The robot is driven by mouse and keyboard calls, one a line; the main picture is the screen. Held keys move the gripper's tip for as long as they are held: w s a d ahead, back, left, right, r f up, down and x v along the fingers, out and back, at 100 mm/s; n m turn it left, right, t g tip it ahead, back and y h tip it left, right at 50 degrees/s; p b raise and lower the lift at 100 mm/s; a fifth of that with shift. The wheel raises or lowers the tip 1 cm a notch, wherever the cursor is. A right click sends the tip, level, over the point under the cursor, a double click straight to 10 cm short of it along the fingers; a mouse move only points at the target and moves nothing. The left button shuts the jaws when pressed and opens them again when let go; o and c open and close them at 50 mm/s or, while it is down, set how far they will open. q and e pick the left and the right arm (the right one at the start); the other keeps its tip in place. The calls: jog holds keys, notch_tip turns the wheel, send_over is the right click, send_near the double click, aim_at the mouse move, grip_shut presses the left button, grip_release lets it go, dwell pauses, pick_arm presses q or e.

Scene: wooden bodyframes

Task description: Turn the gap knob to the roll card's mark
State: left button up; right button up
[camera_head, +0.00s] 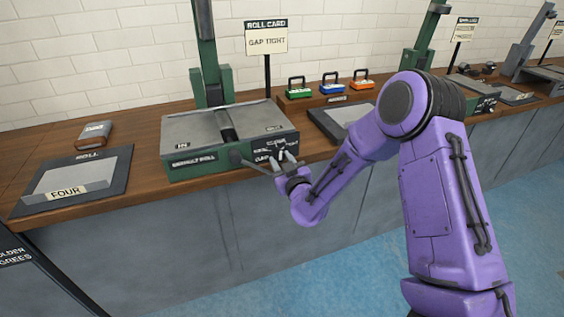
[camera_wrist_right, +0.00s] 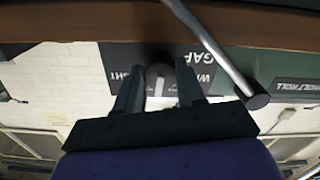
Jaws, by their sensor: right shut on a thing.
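The roll card (camera_head: 266,40) stands on a post behind the green roller machine (camera_head: 190,170) and reads "GAP TIGHT". The gap knob (camera_wrist_right: 160,72) is a dark round knob on the machine's front panel. In the wrist view, which is upside down, a pale line on it points down the picture, between a word ending in "HT" and one starting with "W". My right gripper (camera_head: 285,160) is at the panel. In the wrist view its fingers (camera_wrist_right: 160,92) are shut on the knob from both sides. In the head view the gripper largely hides the knob. My left gripper is out of view.
A crank handle (camera_head: 236,157) sticks out of the machine's front and crosses beside my right gripper; its rod (camera_wrist_right: 215,48) passes close to the fingers. A tray marked "FOUR" (camera_head: 115,170) lies left.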

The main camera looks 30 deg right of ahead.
jog(key=m, duration=1)
jog(key=shift+a+m, duration=0.1)
jog(key=shift+m, duration=0.3)
dwell(0.4)
jog(key=o, duration=1)
jog(key=shift+o, duration=0.2)
jog(key=b+v, duration=0.1)
jog(key=v, duration=0.9)
jog(key=shift+s, duration=0.3)
